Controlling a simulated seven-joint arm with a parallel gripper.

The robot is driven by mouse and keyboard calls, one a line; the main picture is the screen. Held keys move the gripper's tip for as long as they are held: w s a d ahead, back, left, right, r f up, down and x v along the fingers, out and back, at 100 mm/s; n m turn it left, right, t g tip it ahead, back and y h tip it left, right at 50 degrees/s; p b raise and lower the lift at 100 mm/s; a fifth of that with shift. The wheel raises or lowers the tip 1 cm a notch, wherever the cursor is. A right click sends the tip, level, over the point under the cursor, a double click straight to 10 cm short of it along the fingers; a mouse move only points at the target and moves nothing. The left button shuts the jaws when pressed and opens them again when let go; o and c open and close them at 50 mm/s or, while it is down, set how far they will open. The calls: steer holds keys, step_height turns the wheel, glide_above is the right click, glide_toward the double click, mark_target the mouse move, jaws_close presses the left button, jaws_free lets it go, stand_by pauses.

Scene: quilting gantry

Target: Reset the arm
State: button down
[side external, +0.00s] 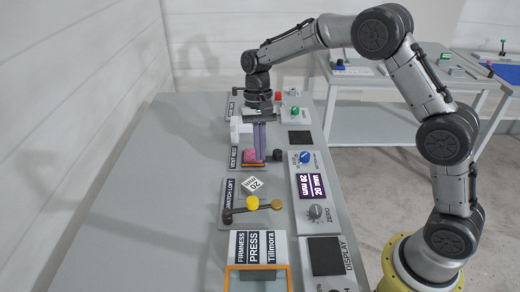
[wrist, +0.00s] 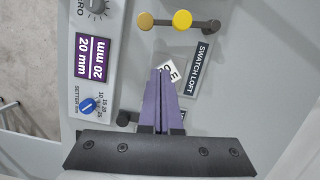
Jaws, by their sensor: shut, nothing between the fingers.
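My gripper (side external: 260,158) points down with its long purple fingers together and nothing between them. It is over the panel, beside a pink block (side external: 249,155) at the VENT REST label. In the wrist view my gripper (wrist: 163,72) shows its fingertips overlapping the white number tag (wrist: 171,70) in the picture; I cannot tell the height. The tag (side external: 252,184) lies at SWATCH LOFT. A dark bar with a yellow disc (side external: 252,202) and a duller gold disc (side external: 277,204) is nearer the camera, apart from my gripper.
A purple 20 mm display (side external: 311,186), a blue setter knob (side external: 305,157) and a ZERO dial (side external: 315,213) line the right side. An orange-framed FIRMNESS PRESS (side external: 258,248) stands in front. The grey table's left part (side external: 130,215) is bare. Another table stands behind.

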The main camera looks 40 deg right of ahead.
steer(key=shift+r, duration=0.1)
steer(key=s+d+r+n+t, duration=0.1)
steer(key=s+r+t, duration=0.1)
steer(key=s+r, duration=0.55)
steer(key=s+d+r+t, duration=0.15)
steer(key=s+r, duration=0.25)
steer(key=r, duration=0.6)
steer(key=s+d+f+n+t+h, duration=0.1)
steer(key=s+f+n+t, duration=0.1)
steer(key=s, duration=0.6)
steer(key=s+d+f+n+t, duration=0.1)
steer(key=s+f+n+t, duration=0.1)
steer(key=s, duration=0.6)
steer(key=shift+s+f+n+h, duration=0.4)
steer(key=shift+f+n, duration=0.4)
steer(key=shift+n, duration=0.4)
